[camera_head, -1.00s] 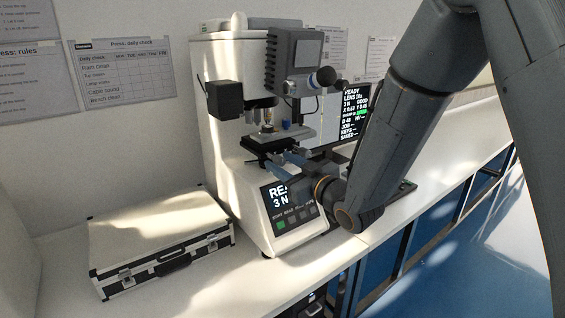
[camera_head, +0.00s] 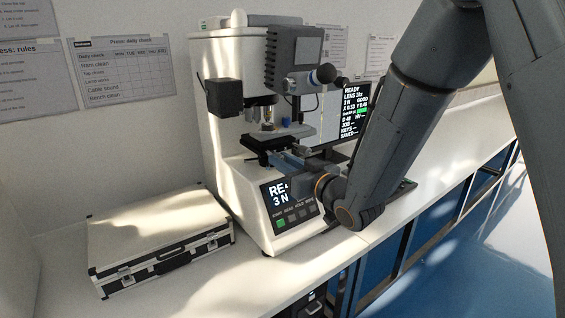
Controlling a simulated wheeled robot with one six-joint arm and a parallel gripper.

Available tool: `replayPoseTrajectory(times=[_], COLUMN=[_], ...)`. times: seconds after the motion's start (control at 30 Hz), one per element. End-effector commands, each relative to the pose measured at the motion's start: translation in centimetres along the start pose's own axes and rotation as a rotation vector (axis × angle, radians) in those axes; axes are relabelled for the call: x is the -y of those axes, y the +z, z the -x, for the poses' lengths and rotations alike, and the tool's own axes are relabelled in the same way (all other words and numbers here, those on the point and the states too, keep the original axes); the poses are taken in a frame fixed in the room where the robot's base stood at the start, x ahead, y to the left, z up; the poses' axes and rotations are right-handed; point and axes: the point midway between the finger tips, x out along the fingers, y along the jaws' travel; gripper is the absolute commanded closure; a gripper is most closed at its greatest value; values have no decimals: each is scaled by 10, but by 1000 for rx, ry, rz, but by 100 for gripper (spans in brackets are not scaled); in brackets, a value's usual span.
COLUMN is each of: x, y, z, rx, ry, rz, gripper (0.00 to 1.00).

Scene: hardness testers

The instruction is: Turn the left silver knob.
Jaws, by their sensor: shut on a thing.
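The hardness tester (camera_head: 222,115) stands on the bench with its small dark stage (camera_head: 262,143) under the lens turret. My gripper (camera_head: 284,160) reaches in from the right, at the front of the stage and just above the tilted control panel (camera_head: 290,203). Its bluish fingers are shut on a small part at the stage front. That part is hidden by the fingers, and it appears to be the left silver knob. A small silver piece (camera_head: 304,150) shows just above the gripper; I cannot tell whether it is another knob.
A silver-and-black case (camera_head: 158,237) lies on the bench (camera_head: 228,290) at left. A monitor (camera_head: 354,112) stands behind my arm. A round black handle (camera_head: 326,74) juts out above my gripper. The bench front between case and tester is clear.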

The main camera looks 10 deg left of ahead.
Motion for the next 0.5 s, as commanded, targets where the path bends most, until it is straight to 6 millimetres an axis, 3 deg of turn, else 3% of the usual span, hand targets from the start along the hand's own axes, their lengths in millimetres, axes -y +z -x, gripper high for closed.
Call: replayPoseTrajectory(times=[0.5], x=[0], y=[0], z=[0], rx=[1], ry=[0], rz=[-485], gripper=[100])
